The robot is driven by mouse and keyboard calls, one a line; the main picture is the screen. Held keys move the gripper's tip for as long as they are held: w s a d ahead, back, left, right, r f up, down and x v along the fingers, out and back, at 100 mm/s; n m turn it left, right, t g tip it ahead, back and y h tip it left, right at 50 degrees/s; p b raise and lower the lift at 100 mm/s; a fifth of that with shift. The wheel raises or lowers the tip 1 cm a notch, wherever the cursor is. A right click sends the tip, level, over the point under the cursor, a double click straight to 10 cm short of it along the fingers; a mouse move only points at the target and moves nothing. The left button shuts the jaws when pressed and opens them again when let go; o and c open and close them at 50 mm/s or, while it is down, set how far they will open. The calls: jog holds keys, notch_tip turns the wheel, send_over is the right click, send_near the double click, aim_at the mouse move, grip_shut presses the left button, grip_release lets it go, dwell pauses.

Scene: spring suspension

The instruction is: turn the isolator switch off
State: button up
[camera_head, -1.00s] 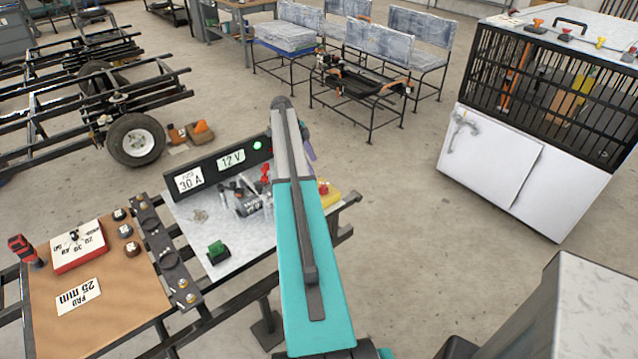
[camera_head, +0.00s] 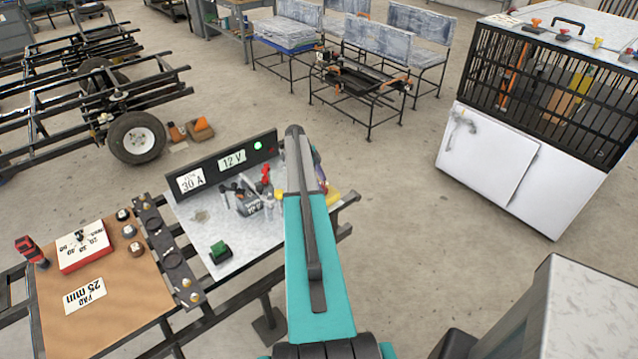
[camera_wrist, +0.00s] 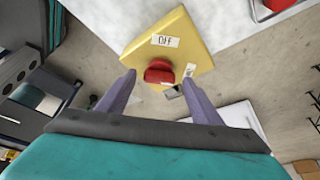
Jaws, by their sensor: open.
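The isolator switch is a yellow box with a red knob (camera_wrist: 158,72) on its face, seen in the wrist view. A label reading OFF (camera_wrist: 166,41) is at the top of the yellow plate (camera_wrist: 188,30); a second small label by the right fingertip is too small to read. My gripper (camera_wrist: 158,79) is open, its two purple fingers pointing at the switch with the knob between their tips in the picture. Contact cannot be told. In the head view a bit of the yellow box (camera_head: 334,197) shows beside my arm, which hides the rest.
The bench's metal top (camera_head: 200,215) carries a black panel (camera_head: 222,163) reading 30 A and 12 V with a green light lit, and a green button (camera_head: 219,252). A brown board (camera_head: 120,300) adjoins it. A white cabinet (camera_head: 490,165) stands right, across open floor.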

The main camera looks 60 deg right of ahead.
jog(key=shift+f, duration=0.15)
jog(key=c, duration=1.1)
jog(key=shift+o, duration=0.2)
jog(key=shift+s+a, duration=0.15)
jog(key=shift+a, duration=0.1)
jog(key=shift+d, duration=0.15)
